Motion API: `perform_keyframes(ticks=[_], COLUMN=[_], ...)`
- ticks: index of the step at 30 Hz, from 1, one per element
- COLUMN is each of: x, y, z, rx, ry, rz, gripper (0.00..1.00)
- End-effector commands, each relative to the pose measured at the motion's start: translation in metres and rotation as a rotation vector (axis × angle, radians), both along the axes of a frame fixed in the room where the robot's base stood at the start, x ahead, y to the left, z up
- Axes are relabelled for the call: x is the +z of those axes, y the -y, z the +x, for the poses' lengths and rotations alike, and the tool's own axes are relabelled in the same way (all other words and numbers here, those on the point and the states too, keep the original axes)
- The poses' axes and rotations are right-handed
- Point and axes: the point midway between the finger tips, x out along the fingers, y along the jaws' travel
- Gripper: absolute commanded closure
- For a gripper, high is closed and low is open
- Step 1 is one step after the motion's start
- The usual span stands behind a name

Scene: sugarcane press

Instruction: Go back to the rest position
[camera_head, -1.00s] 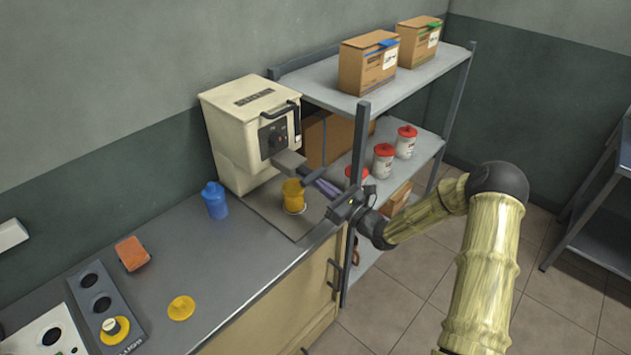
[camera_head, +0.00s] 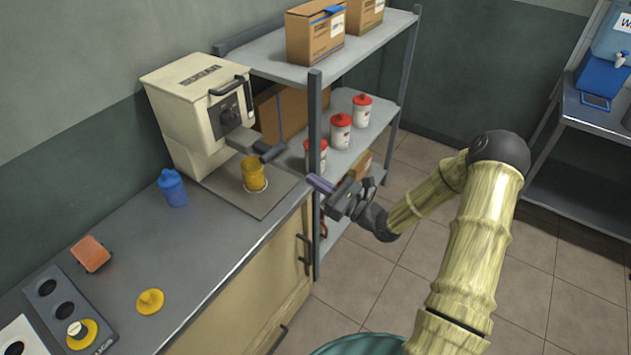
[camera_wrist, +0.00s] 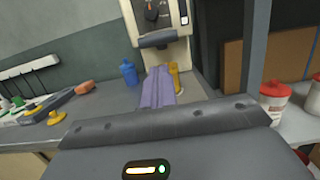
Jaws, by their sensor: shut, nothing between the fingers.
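My gripper (camera_head: 318,183) is shut and empty. It hangs in front of the shelf unit, right of the counter's edge and apart from the press. Its purple fingers (camera_wrist: 158,88) lie together in the wrist view and point toward the press. The cream sugarcane press (camera_head: 190,115) stands at the back of the counter. A yellow cup (camera_head: 253,174) stands upright on the plate under the press's spout; in the wrist view it (camera_wrist: 174,76) is partly hidden behind my fingers.
The grey shelf unit (camera_head: 314,125) with boxes and red-lidded jars (camera_head: 340,131) stands close behind my gripper. A blue bottle (camera_head: 172,187), orange block (camera_head: 91,253) and yellow lid (camera_head: 150,301) are on the counter (camera_head: 205,255). Open tiled floor (camera_head: 390,280) lies right of the counter.

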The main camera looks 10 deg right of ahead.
Motion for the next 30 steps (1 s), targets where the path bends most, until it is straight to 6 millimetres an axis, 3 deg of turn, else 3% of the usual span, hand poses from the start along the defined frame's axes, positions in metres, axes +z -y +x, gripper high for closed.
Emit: perform_keyframes(ticks=[17,21,26,30], x=[0.000,0.003,0.013,0.018], y=[0.003,-0.004,-0.038,-0.068], z=[0.001,-0.004,-0.035,-0.087], rx=[-0.006,0.024,0.206,0.459], ry=[0.000,0.005,0.030,0.074], rz=[0.000,-0.022,-0.162,-0.392], gripper=[1.00,1.00,1.00,1.00])
